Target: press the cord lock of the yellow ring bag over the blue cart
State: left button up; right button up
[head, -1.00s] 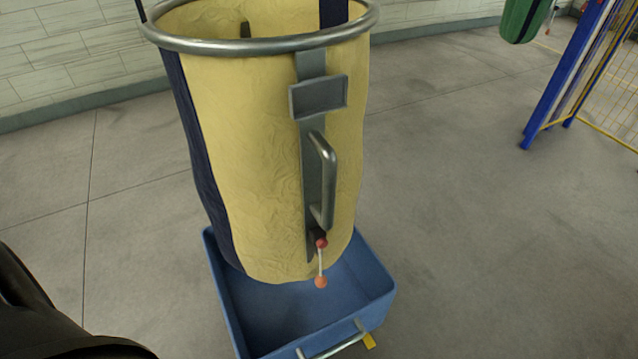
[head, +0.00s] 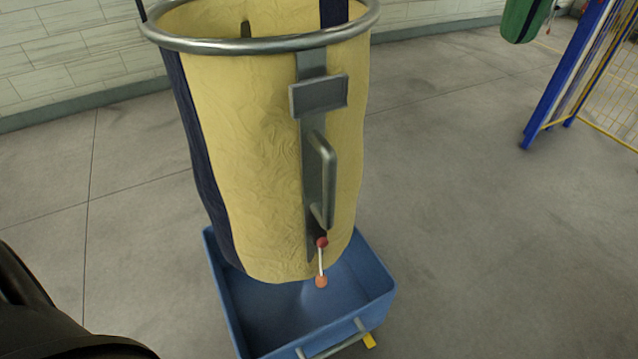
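The yellow ring bag (head: 245,150) hangs from a metal ring (head: 255,45), with dark blue side strips. A grey strap down its front carries a label plate (head: 319,95) and a metal handle (head: 324,180). Below the handle is a red ball (head: 322,242), joined by a pale cord to an orange ball (head: 321,281); the red one looks like the cord lock. The bag's bottom is over the blue cart (head: 376,300), partly inside its outline. Neither gripper is in view. A dark part of mine fills the lower left corner.
The blue cart has a metal handle (head: 335,341) and a yellow tab (head: 369,341) at its front. A blue post frame with yellow mesh (head: 570,75) and a green bag (head: 522,20) are at the upper right. The grey floor (head: 470,240) to the right is clear.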

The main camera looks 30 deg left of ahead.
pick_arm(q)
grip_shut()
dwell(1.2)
